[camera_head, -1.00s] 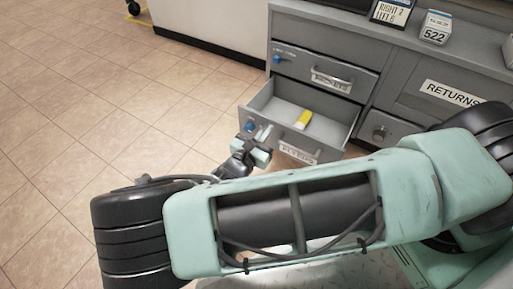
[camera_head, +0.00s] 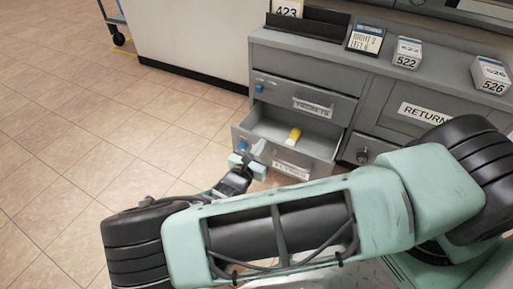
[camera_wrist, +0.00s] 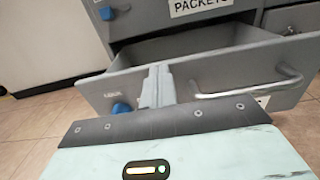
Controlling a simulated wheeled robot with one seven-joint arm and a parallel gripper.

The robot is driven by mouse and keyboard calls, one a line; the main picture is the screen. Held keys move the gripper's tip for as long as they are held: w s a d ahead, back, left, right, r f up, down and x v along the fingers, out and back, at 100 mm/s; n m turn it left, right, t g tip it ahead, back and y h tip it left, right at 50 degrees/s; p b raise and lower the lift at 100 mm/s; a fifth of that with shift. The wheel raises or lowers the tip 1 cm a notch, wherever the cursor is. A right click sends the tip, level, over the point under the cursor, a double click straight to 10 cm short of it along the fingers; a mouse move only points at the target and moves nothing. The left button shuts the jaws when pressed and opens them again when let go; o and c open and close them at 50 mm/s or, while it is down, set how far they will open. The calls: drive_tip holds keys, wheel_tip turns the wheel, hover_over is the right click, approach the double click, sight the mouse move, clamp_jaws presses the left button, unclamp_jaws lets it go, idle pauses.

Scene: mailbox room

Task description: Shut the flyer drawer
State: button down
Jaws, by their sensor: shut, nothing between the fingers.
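The grey flyer drawer (camera_head: 318,170) is the lower left drawer of the cabinet and stands partly open. A yellow item (camera_head: 293,136) lies inside it. Its front carries a label, a blue lock knob (camera_wrist: 121,107) and a bar handle (camera_wrist: 262,86). My gripper (camera_head: 257,150) is shut and empty in front of the drawer's left part. In the wrist view its fingertips (camera_wrist: 158,85) overlap the drawer front (camera_wrist: 210,76), between the knob and the handle. They look to be at the front, but contact is hard to tell.
The packets drawer (camera_head: 303,100) above is shut. Number blocks (camera_head: 407,53) stand on the cabinet top. The tiled floor at left is clear.

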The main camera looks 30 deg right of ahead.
drive_tip(key=p+x, duration=0.5)
drive_tip(key=x, duration=1.1)
drive_tip(key=shift+w+d, duration=0.1)
drive_tip(key=shift+d, duration=0.05)
drive_tip(key=p+v, duration=0.4)
drive_tip(key=v, duration=1)
drive_tip(key=shift+s+a+p, duration=0.3)
